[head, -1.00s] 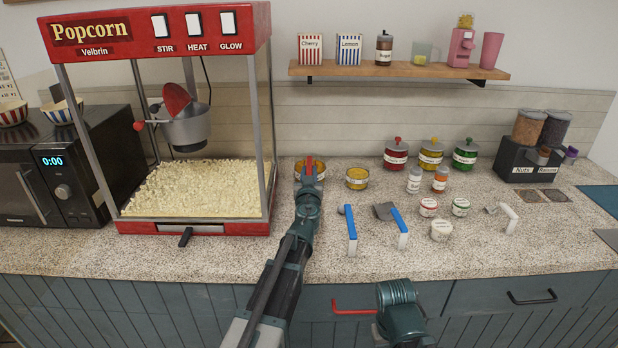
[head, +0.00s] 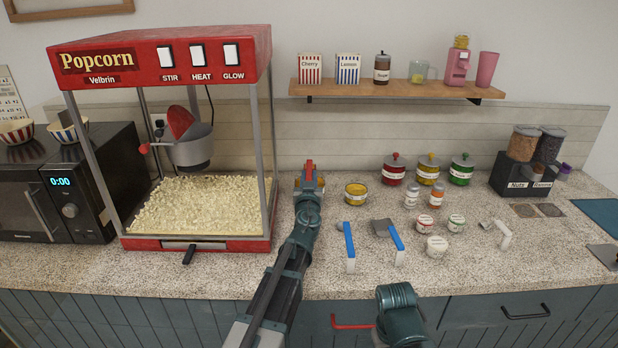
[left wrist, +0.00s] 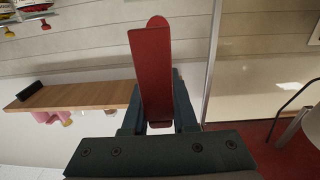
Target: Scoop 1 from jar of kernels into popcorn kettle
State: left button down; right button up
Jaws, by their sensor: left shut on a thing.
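The popcorn kettle (head: 191,152) hangs inside the red popcorn machine, its red lid (head: 181,122) tilted up. My left gripper (head: 309,180) is shut on a red-handled tool (head: 309,166), whose red handle also fills the middle of the left wrist view (left wrist: 152,75). Its scoop end cannot be seen. The gripper stands in front of a jar with yellow contents (head: 321,185), right of the machine, and hides most of it. A similar open yellow jar (head: 356,193) stands just right of it. Their labels are too small to read. My right gripper is not in view.
The popcorn machine's glass case (head: 262,150) and posts stand close left of the gripper. Blue-handled tools (head: 348,240), small jars (head: 424,225) and lidded jars (head: 394,172) occupy the counter to the right. The front counter strip is clear. A wooden shelf (head: 400,91) hangs above.

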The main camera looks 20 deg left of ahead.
pick_arm(q)
jog(key=shift+s+r+p, duration=0.15)
jog(key=shift+r+p, duration=0.9)
jog(key=shift+r, duration=0.3)
